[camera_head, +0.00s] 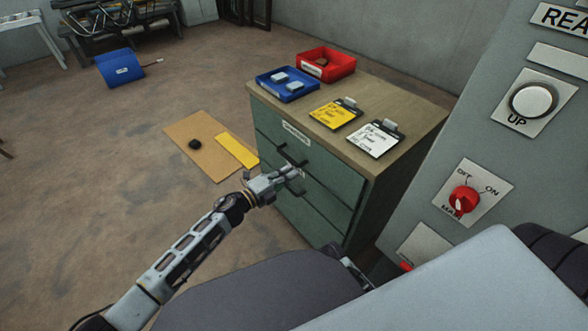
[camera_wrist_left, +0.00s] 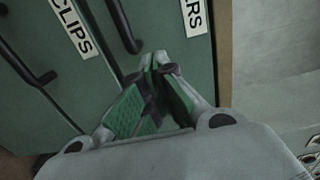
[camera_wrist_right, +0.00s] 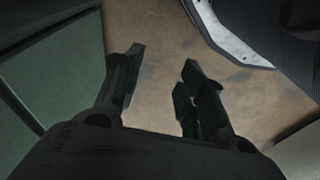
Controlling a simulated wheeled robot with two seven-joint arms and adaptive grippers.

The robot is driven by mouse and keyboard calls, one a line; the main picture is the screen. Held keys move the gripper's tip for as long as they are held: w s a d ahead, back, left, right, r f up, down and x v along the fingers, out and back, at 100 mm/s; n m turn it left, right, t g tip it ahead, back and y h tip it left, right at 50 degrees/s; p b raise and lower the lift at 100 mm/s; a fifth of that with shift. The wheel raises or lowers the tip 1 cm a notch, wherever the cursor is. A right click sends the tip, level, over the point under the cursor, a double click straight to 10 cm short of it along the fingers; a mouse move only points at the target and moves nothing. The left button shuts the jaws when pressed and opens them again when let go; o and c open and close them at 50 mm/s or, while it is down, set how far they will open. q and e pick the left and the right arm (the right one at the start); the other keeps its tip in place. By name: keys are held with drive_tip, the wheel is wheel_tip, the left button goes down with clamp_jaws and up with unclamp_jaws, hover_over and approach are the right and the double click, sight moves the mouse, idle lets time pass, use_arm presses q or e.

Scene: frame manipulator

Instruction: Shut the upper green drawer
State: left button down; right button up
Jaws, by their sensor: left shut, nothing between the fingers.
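The upper green drawer (camera_head: 270,123) is in the wooden-topped cabinet, with a white label and a dark handle (camera_head: 290,155). Its front looks about flush with the cabinet; a small gap cannot be ruled out. In the left wrist view, the upper drawer front (camera_wrist_left: 170,30) carries a partly cut-off label ending in "ERS". My left gripper (camera_head: 294,172) is shut and empty at the drawer fronts, just below the upper handle. In the left wrist view its fingertips (camera_wrist_left: 162,70) are close to the upper drawer; contact is unclear. My right gripper (camera_wrist_right: 163,65) is open and empty above the floor.
A "CLIPS" label (camera_wrist_left: 75,28) marks the drawer below. A blue tray (camera_head: 290,93), a red tray (camera_head: 340,55) and two clipboards lie on the cabinet top (camera_head: 405,105). A grey control panel (camera_head: 500,140) stands at right. A cardboard sheet (camera_head: 185,140) lies on the floor.

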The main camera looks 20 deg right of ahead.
use_arm(q)
drive_tip(key=v, duration=0.6)
drive_tip(key=shift+p, duration=0.45)
use_arm(e)
drive_tip(key=f, duration=0.3)
drive_tip(key=shift+d+f, duration=0.4)
